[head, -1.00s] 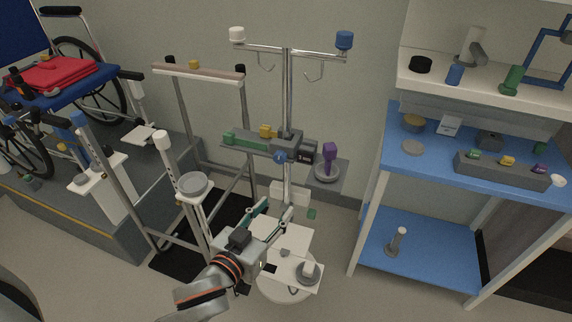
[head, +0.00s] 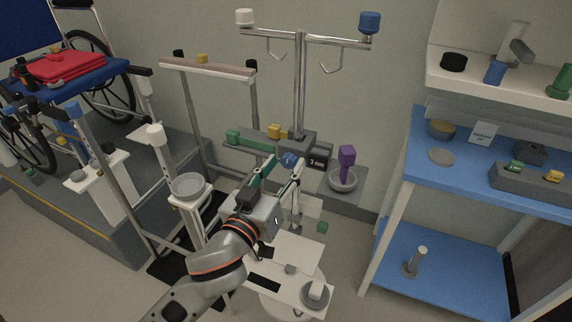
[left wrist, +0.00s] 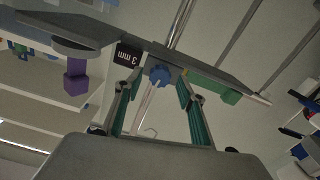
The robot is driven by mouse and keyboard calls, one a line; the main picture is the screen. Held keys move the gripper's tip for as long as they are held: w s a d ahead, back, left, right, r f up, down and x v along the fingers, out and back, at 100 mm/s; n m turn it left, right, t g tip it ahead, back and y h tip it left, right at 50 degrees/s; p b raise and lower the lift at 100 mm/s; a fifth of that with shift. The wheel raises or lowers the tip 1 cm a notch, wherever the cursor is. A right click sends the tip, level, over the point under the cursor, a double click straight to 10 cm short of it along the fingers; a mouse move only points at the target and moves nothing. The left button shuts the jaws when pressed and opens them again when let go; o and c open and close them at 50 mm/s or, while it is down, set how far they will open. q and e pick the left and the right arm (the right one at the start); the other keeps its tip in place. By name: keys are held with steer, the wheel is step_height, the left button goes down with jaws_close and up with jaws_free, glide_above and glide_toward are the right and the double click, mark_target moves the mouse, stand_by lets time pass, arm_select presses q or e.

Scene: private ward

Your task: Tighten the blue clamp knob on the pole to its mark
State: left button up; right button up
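The blue clamp knob (head: 289,159) sits on the front of a grey clamp block (head: 297,141) on the upright metal pole (head: 300,95). A dark tag reading "3 mm" (head: 318,160) is beside it. My left gripper (head: 281,168) is open just in front of and below the knob. In the left wrist view the knob (left wrist: 159,75) lies between and slightly beyond the two green-padded fingertips (left wrist: 156,88), apparently with gaps on both sides. Contact is not visible. The knob's mark cannot be made out. My right gripper is not in view.
A purple object in a grey dish (head: 343,182) stands right of the clamp. A green and yellow-topped bar (head: 252,139) extends left. White trays (head: 290,252) lie below the gripper. A blue shelf unit (head: 400,160) stands right, and a walker frame (head: 205,67) left.

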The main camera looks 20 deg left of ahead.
arm_select(q)
steer(key=shift+w, duration=0.5)
steer(key=c, duration=1.1)
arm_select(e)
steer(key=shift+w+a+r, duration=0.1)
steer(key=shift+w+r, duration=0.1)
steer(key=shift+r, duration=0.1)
arm_select(q)
steer(key=shift+r, duration=0.1)
